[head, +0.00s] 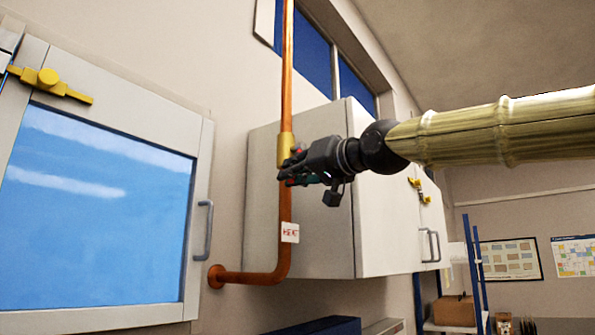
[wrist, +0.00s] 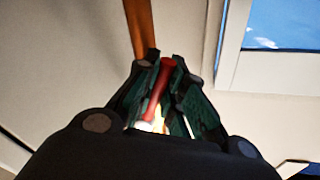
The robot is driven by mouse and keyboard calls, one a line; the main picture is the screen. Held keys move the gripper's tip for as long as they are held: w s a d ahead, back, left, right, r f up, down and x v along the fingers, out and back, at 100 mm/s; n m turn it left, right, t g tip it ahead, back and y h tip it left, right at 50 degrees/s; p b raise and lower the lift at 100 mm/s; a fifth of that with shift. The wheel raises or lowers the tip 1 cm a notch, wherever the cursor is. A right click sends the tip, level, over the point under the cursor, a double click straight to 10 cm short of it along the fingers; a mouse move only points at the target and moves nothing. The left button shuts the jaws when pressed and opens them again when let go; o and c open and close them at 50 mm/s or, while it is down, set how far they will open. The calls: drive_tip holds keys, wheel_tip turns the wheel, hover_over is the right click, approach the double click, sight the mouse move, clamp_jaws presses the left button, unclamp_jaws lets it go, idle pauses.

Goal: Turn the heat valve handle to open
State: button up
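The heat valve has a brass body (head: 286,148) on a vertical copper pipe (head: 286,60). A white tag (head: 290,232) with red lettering hangs lower on the pipe. My gripper (head: 290,172) is at the valve, in front of the pipe; its dark fingers hide most of the handle there. In the wrist view, the red valve handle (wrist: 161,85) lies slightly tilted between the green-padded fingers of my gripper (wrist: 162,72). The fingers are close together and look shut on it. The pipe (wrist: 140,25) shows just beyond the fingertips.
A white wall cabinet (head: 375,215) stands right behind the pipe and gripper. A blue-paned cabinet door (head: 95,210) with a grey handle is at left. The pipe bends left into the wall below. Open air lies below my arm.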

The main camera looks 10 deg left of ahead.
drive_tip(key=o, duration=0.5)
drive_tip(key=shift+c, duration=0.2)
drive_tip(key=shift+d, duration=0.15)
drive_tip(key=r+v, duration=0.1)
drive_tip(key=v, duration=1)
drive_tip(key=shift+s+d+f, duration=0.25)
drive_tip(key=shift+d+f, duration=0.05)
drive_tip(key=shift+f, duration=0.2)
